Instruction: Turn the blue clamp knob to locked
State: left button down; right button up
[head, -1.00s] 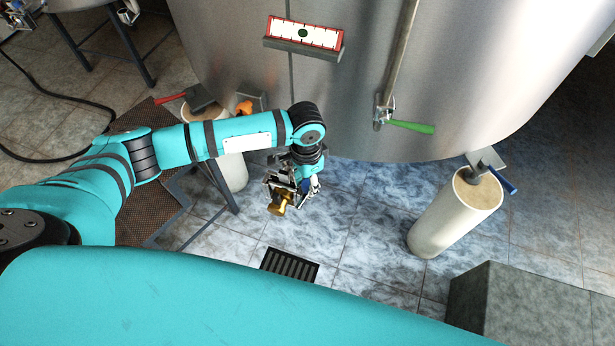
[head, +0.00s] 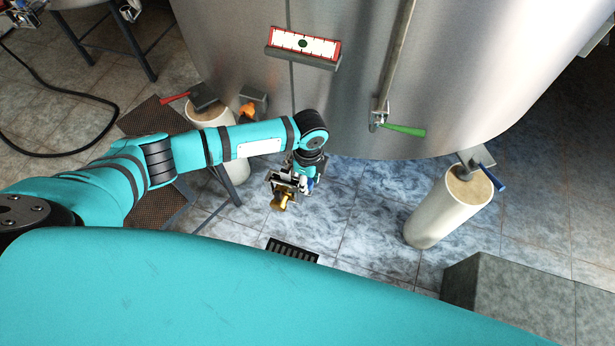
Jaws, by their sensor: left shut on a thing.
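A small blue handle (head: 499,178) shows on a grey bracket at the top of the white post on the right, below the tank. It is the clearest blue control in view; its locked or unlocked setting cannot be read. My left gripper (head: 286,189) is low in front of the tank, far to the left of that handle. It is shut on a brass-coloured piece (head: 283,202), which sticks out below the jaws. The jaws and the wrist hide part of this piece. My right gripper does not show.
The steel tank (head: 480,80) fills the back, with a green lever (head: 404,131) and a red-framed gauge (head: 303,44). A red handle (head: 175,97) and an orange knob (head: 247,110) are at left. A grey block (head: 510,295) stands front right. Tiled floor around the drain (head: 292,250) is clear.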

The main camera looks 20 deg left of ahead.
aim_at(309, 181)
pick_arm(q)
jog(key=m, duration=0.4)
jog(key=shift+d+m+p, duration=0.1)
jog(key=shift+m+p, duration=0.2)
jog(key=shift+p, duration=0.05)
dwell(0.4)
jog(key=c, duration=0.9)
grip_release()
jog(key=shift+c, duration=0.2)
notch_tip(309, 181, up, 12)
jog(key=shift+w, duration=0.2)
jog(key=shift+d, duration=0.1)
